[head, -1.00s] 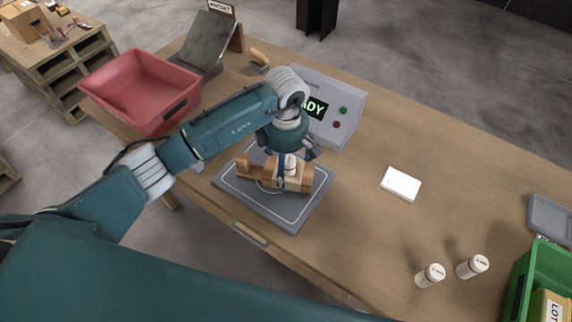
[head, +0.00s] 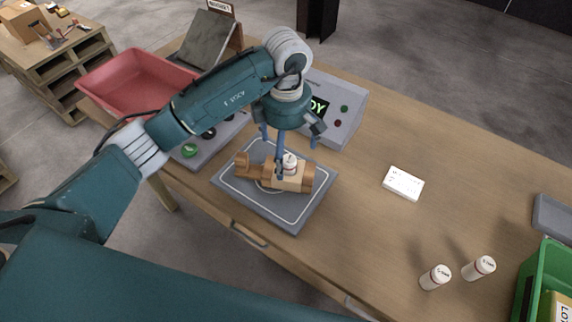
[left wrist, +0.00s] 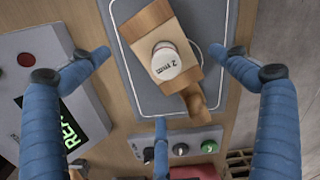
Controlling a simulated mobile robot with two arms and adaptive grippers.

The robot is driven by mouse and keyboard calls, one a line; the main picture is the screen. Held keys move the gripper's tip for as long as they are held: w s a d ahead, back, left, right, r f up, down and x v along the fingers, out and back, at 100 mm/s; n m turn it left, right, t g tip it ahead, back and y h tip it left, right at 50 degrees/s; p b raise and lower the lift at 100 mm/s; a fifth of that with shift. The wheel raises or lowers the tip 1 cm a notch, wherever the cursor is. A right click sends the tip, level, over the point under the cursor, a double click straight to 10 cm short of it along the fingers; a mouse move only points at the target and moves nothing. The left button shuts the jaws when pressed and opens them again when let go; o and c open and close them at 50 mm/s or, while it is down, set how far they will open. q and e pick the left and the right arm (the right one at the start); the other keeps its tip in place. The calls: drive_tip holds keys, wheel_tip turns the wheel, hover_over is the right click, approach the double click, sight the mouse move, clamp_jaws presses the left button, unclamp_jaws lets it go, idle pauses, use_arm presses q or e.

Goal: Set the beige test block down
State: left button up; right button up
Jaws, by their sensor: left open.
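My left gripper (head: 289,145) is open above the block. In the left wrist view its blue fingers (left wrist: 160,62) are spread wide around the block with gaps to both sides, and they hold nothing. My right gripper is not in view.
A grey box (head: 350,98) with a lit display stands behind the pad. A knob panel (head: 213,150) and red bin (head: 125,100) are to the left. A white card (head: 403,183), two white bottles (head: 435,277) and a green bin (head: 538,270) are to the right, with clear table between.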

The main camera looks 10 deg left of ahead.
use_arm(q)
wheel_tip(320, 180, up, 5)
drive_tip(key=shift+r+b, duration=0.2)
drive_tip(key=shift+b, duration=0.4)
